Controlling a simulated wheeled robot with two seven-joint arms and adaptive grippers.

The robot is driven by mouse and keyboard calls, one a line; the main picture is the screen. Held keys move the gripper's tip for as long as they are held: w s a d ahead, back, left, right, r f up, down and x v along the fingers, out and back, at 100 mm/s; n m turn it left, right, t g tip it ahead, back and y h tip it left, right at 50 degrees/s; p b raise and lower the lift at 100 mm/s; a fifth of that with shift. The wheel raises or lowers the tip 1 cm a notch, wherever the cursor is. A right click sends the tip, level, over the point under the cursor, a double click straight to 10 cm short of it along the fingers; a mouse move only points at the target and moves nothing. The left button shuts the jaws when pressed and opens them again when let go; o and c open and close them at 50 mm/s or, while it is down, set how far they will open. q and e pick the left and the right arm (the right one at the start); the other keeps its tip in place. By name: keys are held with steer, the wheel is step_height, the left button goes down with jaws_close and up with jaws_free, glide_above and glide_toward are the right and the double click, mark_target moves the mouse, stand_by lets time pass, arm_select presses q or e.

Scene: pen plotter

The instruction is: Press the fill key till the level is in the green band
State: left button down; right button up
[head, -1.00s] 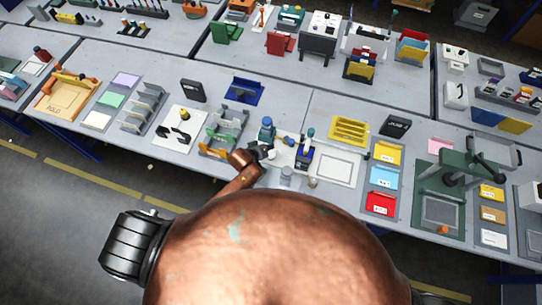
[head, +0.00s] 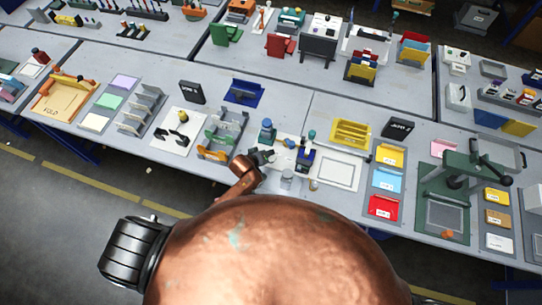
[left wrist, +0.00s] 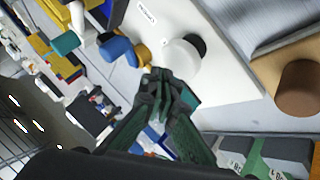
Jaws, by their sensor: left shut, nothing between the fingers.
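A blue part with a yellow end (left wrist: 122,51) lies to the left. I cannot tell which part is the fill key. No level or green band can be made out.
A blue bottle-like item (head: 267,131) stands just behind the gripper, and a dark blue device with a teal top (head: 306,157) to its right.

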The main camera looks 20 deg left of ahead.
mark_target(270, 157)
arm_select(q)
steer(key=shift+f, duration=0.1)
stand_by(0.7)
steer(key=shift+f, duration=0.3)
steer(key=shift+f+b, duration=0.5)
steer(key=shift+f, duration=0.25)
stand_by(0.8)
steer(key=shift+r, duration=0.1)
steer(key=shift+r+p, duration=1.05)
steer(key=shift+p, duration=0.25)
step_height(270, 157, up, 5)
steer(key=p, duration=0.5)
steer(key=shift+r, duration=0.1)
